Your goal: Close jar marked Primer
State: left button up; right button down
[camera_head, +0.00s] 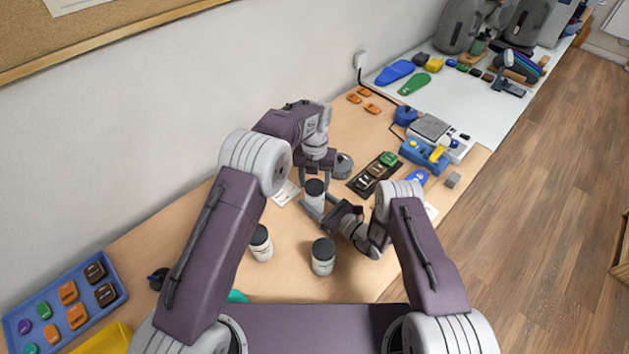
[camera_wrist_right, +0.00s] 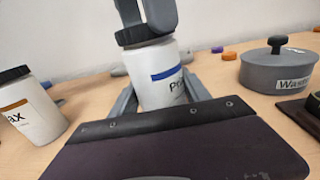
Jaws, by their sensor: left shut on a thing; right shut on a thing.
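The Primer jar (camera_head: 315,198) is white with a black lid (camera_head: 314,186) and stands upright mid-table. My left gripper (camera_head: 315,184) reaches down from above and is shut on the lid. My right gripper (camera_head: 318,208) comes in low from the right and is shut on the jar's body. Its fingers (camera_wrist_right: 160,95) lie on either side of the jar.
Two other black-lidded white jars (camera_head: 261,243) (camera_head: 323,258) stand nearer me. A grey lidded pot (camera_wrist_right: 278,68) marked "Waste" stands close by on the right. A dark tray (camera_head: 362,187) with small blocks is right of the jar. A blue tray (camera_head: 113,276) is at far left.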

pick_arm(q)
jog(key=o, duration=1.4)
jog(key=shift+r, duration=0.1)
jog(key=shift+r, duration=2.15)
jog(key=shift+c, duration=0.2)
